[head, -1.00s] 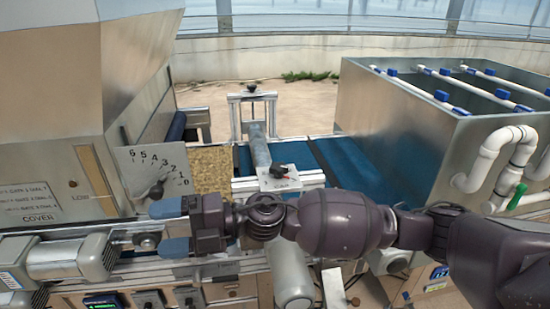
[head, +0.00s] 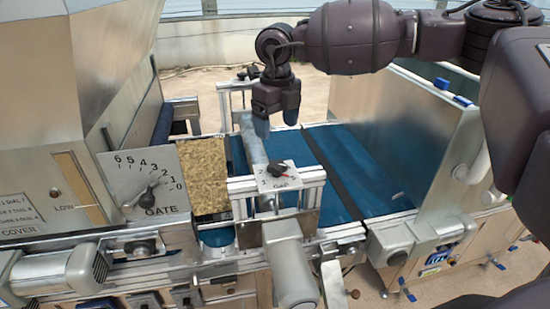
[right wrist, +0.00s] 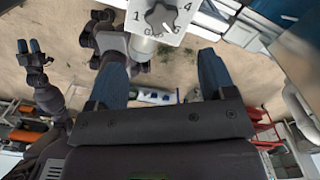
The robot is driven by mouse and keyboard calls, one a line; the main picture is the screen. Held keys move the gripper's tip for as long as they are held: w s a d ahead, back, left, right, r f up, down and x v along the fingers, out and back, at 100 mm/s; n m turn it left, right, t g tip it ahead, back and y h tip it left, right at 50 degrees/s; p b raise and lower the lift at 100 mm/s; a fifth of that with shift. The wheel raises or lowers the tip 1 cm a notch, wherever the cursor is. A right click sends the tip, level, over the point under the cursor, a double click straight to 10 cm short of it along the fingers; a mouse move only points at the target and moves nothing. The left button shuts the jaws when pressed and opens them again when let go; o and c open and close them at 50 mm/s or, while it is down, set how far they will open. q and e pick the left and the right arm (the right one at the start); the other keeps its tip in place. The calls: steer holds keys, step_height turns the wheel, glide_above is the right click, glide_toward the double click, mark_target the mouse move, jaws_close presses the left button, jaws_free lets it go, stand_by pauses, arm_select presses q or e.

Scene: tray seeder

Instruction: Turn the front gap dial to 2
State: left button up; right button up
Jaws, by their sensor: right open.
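The front gap dial (head: 277,170) is a black knob on a white numbered plate, on a metal bracket over the blue belt. A bit of red shows by its knob; I cannot read its setting. In the right wrist view the same knob (right wrist: 161,17) shows at the top edge, with some numbers around it. My right gripper (head: 275,122) points down above and behind the dial, apart from it. In its wrist view the blue fingers (right wrist: 158,85) are wide apart with nothing between them. My left gripper (right wrist: 29,46) shows small at the left of that view.
The gate dial (head: 150,192) with a larger scale stands to the left, beside the brown substrate (head: 203,172). A rear bracket with a black knob (head: 242,75) stands behind. A metal tank (head: 400,130) is at the right. A grey motor housing (head: 290,262) lies in front of the gap dial.

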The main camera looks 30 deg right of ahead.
mark_target(277, 164)
step_height(277, 164, down, 11)
steer(key=shift+d+r+p, duration=0.15)
steer(key=shift+r+p, duration=0.05)
steer(key=shift+p, duration=0.6)
steer(key=c, duration=0.9)
